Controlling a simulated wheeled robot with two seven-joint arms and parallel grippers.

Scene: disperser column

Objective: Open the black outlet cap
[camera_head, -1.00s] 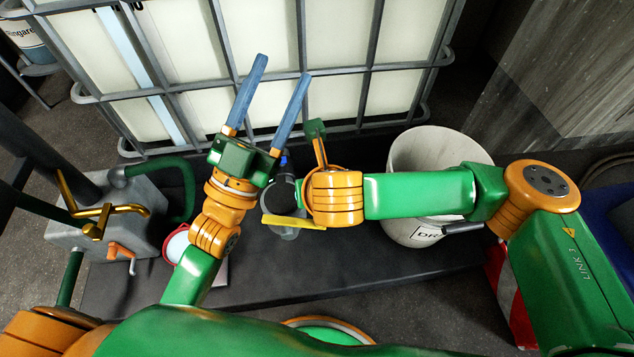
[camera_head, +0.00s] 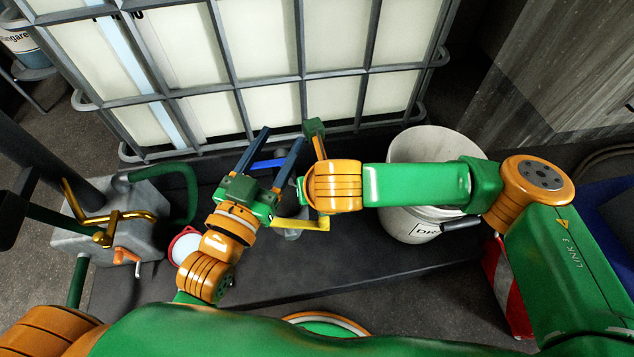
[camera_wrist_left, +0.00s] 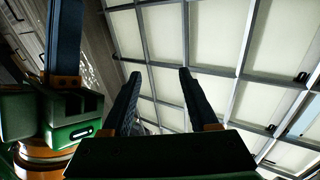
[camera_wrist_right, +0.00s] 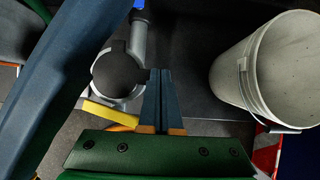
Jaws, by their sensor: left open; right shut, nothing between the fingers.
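The black outlet cap (camera_wrist_right: 119,74) shows in the right wrist view as a dark round disc in a grey outlet fitting (camera_wrist_right: 137,45). In the head view my left gripper hides most of it. A yellow bar (camera_wrist_right: 108,113) lies beside it. My right gripper (camera_wrist_right: 160,72) is shut and empty, its fingertips just right of the cap; I cannot tell whether they touch it. My left gripper (camera_head: 283,137) is open and empty above the outlet, fingers toward the tank. A blue handle (camera_head: 268,163) shows between its fingers.
A caged white tank (camera_head: 270,60) stands behind. A white bucket (camera_head: 408,225) is right of the outlet, behind my right arm. A grey block with brass pipes (camera_head: 110,215) and a red-rimmed white container (camera_head: 184,248) are at left. The dark platform (camera_head: 330,265) in front is clear.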

